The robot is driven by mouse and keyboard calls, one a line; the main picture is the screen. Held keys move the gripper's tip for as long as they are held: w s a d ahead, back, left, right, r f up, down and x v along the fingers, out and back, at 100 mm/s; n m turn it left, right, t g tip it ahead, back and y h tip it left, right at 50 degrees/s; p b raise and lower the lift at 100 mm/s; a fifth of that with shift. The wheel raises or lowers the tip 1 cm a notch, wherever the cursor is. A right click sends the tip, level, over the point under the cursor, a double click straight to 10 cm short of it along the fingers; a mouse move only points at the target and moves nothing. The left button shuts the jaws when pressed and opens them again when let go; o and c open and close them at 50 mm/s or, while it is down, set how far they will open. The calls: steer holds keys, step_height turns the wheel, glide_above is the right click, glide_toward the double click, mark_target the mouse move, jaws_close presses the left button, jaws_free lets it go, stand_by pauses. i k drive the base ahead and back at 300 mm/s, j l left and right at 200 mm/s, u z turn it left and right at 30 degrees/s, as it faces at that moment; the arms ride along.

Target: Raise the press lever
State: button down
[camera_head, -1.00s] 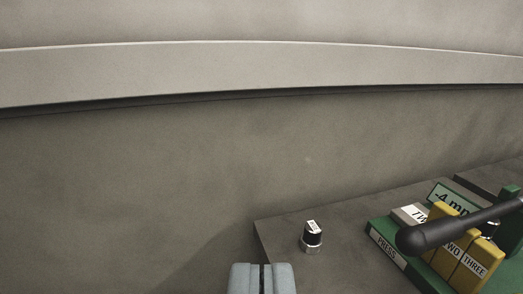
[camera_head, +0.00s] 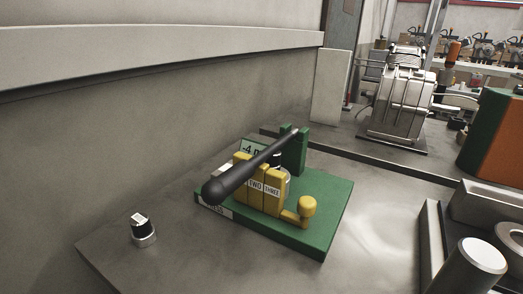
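The press stands in the middle of the view on a green base plate (camera_head: 325,205). Its black press lever (camera_head: 245,172) runs from a green post (camera_head: 296,152) at the back right to a thick rounded handle end at the front left. The lever slopes downward in the picture toward that handle and passes in front of yellow blocks (camera_head: 272,192) marked TWO and THREE. The handle partly covers the label on the plate's front edge. A yellow knob (camera_head: 307,206) sits on the plate's right part. My gripper is not in view.
Metal cylinders (camera_head: 474,266) in a grey frame stand at the lower right. A silver machine (camera_head: 398,98) and an orange-green object (camera_head: 494,140) are behind. A wall closes the left side.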

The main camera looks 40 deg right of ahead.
mark_target(215, 191)
steer(key=i+j, duration=0.25)
steer(key=j, duration=0.15)
steer(key=i+j, duration=0.25)
steer(key=j, duration=0.15)
steer(key=i+j, duration=0.25)
steer(key=j, duration=0.15)
steer(key=i+j+z, duration=0.15)
steer(key=z, duration=1.8)
